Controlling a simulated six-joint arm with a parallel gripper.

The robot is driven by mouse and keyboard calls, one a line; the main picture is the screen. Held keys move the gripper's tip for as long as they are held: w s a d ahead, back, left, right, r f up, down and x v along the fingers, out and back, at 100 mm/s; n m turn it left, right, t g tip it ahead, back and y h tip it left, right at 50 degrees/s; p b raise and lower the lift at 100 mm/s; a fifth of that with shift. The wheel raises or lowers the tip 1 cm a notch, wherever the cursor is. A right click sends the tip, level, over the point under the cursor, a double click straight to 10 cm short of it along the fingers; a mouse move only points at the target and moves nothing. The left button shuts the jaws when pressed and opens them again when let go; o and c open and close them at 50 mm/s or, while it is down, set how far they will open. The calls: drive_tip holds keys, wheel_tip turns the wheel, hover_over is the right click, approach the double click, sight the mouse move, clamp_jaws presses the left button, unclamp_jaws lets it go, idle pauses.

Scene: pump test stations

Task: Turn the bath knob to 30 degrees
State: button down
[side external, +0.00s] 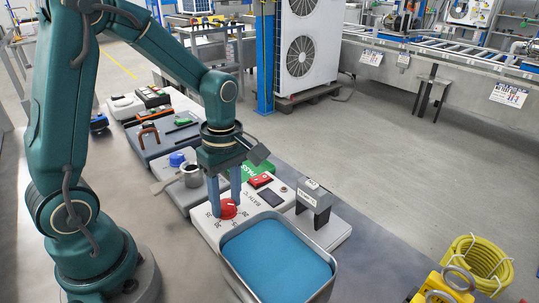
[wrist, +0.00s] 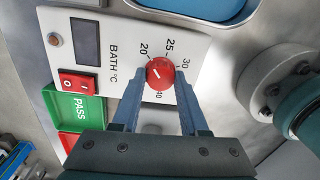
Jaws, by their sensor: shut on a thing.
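The red bath knob (side external: 229,209) sits on the white BATH °C panel (side external: 203,222), and the wrist view shows it from above (wrist: 160,73). A short white mark shows on its top; which number it points at is hard to tell. The printed scale shows 20, 25, 30 and 40 around the knob. My gripper (side external: 226,202) points down at the panel. In the wrist view its two blue fingers (wrist: 160,78) are shut on the knob from opposite sides, and they hide part of the scale.
A metal bath of blue water (side external: 321,287) stands right beside the panel. A red switch (wrist: 80,83) and dark display (wrist: 86,38) share the panel. A green PASS plate (wrist: 86,108) lies beyond. A grey bracket (side external: 314,197) stands to the right. Other stations line the bench behind.

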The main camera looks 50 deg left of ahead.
sight(227, 205)
drive_tip(key=m, duration=1)
drive_tip(key=shift+d+m, duration=0.1)
drive_tip(key=shift+m, duration=0.2)
drive_tip(key=m, duration=0.4)
drive_tip(key=shift+s+y, duration=0.1)
drive_tip(key=shift+y, duration=0.2)
drive_tip(key=shift+m+t, duration=0.3)
drive_tip(key=shift+m, duration=2.5)
drive_tip(key=shift+c, duration=2.1)
unclamp_jaws()
drive_tip(key=shift+d+r, duration=0.15)
drive_tip(key=shift+r, duration=2.45)
